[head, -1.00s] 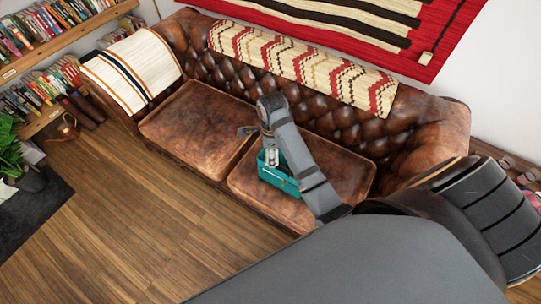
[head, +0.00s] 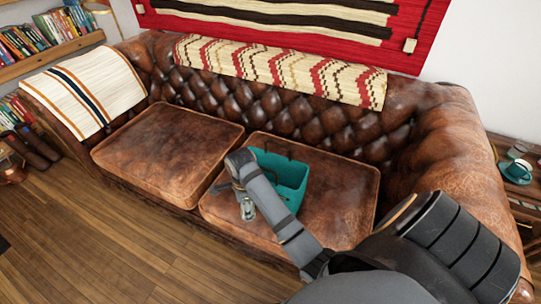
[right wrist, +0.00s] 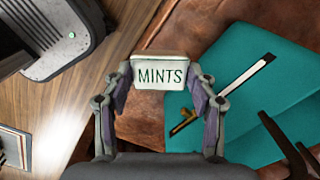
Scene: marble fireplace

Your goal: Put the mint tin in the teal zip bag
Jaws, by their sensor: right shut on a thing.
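The mint tin (right wrist: 160,74) is a small pale box with "MINTS" on its front. It sits between the fingers of my right gripper (right wrist: 160,92), which is shut on it. In the head view my right gripper (head: 247,208) hangs in front and to the left of the teal zip bag (head: 290,178), over the front of the right sofa cushion. In the right wrist view the bag (right wrist: 235,90) lies right of the tin, with a pale zip strip and a brass-coloured pull. My left gripper is not in view.
The brown leather sofa has a bare left cushion (head: 168,152) and a striped throw (head: 85,90) on its left arm. A side table with a teal cup (head: 517,170) stands at the right. Wooden floor (head: 110,240) is open in front.

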